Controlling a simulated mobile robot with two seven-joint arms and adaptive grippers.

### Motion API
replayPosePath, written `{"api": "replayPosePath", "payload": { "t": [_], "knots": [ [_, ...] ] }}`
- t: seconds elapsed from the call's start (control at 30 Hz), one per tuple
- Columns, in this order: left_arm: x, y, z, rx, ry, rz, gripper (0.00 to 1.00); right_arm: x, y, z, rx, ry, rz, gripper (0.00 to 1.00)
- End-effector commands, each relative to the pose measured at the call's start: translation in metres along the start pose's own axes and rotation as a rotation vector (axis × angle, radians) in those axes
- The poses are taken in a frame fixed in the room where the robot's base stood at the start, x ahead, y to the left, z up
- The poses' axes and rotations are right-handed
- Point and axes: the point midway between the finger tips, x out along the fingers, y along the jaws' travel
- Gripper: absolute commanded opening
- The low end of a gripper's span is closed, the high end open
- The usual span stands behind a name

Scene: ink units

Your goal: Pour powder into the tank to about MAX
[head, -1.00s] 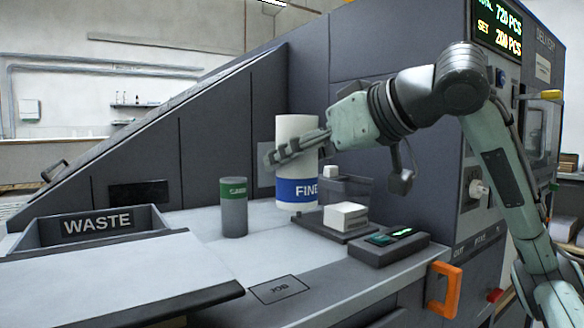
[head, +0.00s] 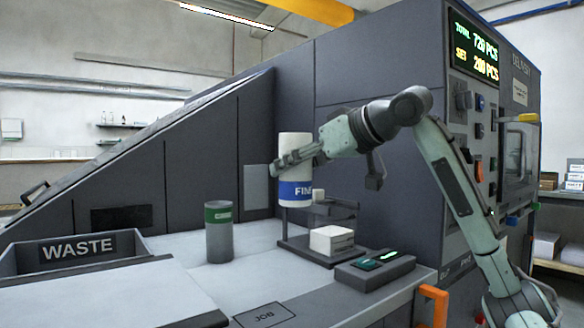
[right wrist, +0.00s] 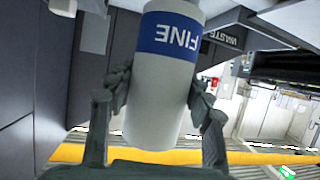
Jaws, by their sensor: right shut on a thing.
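A white bottle with a blue band reading FINE (head: 295,192) is upright in the head view, in front of the machine's dark wall. My right gripper (head: 281,168) is shut on it from the right. In the right wrist view the FINE bottle (right wrist: 157,95) sits between both fingers of the gripper (right wrist: 160,100). A grey can with a green label (head: 219,234) stands on the counter to its left. No tank or MAX mark can be made out. My left gripper is not in view.
A white block (head: 331,240) rests on a dark stand right of the can. A WASTE bin (head: 50,257) is at the left. The light counter (head: 265,268) is clear in front of the can.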

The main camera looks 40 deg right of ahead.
Motion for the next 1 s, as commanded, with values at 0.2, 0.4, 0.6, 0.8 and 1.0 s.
{"api": "replayPosePath", "payload": {
  "t": [0.2,0.4,0.6,0.8,1.0],
  "knots": [
    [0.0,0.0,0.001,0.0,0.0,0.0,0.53,0.016,0.022,-0.001,0.002,-0.002,-0.001,0.19],
    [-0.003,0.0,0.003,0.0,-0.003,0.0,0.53,0.029,0.041,-0.001,0.002,-0.001,0.0,0.19],
    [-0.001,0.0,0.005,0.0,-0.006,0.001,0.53,0.043,0.061,0.0,0.003,-0.002,0.001,0.19],
    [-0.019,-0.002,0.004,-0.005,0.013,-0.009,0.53,0.047,0.063,0.011,0.064,0.011,-0.027,0.19],
    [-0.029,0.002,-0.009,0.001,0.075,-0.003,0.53,0.047,0.065,0.013,0.107,0.019,-0.044,0.19]
  ]
}}
